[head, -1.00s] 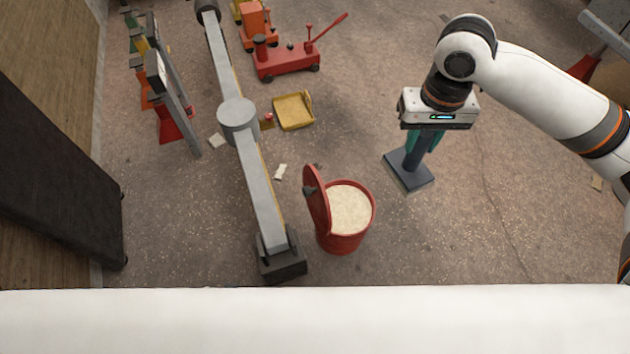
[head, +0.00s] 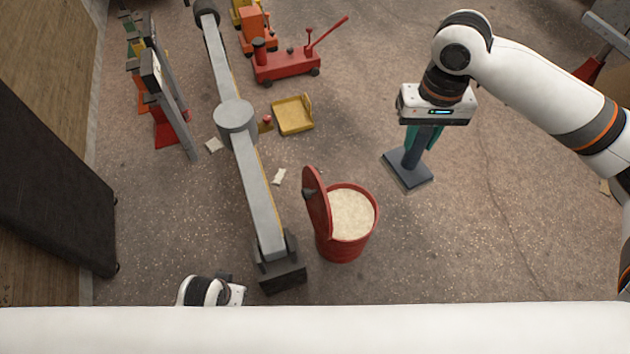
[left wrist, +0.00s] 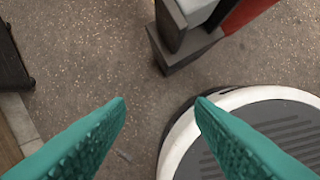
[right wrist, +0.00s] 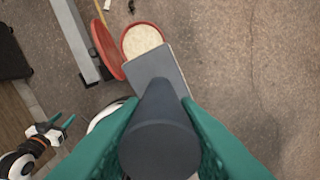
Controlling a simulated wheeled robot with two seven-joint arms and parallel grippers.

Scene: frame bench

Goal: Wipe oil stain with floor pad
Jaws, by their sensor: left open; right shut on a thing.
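The floor pad (head: 408,170) is a flat dark grey-blue plate with a thick upright handle. It is at the floor right of centre in the head view; I cannot tell whether it touches. My right gripper (head: 424,137) is shut on the handle from above. In the right wrist view the round handle top (right wrist: 160,148) sits between the green fingers and the plate extends beyond it. My left gripper (left wrist: 161,104) is open and empty above the floor by my base. I cannot make out an oil stain; the pad hides the floor under it.
A red drum (head: 342,245) of pale granules with its lid open stands left of the pad. A yellow dustpan (head: 293,114) and a red jack (head: 287,66) are farther back. Floor right of the pad is clear.

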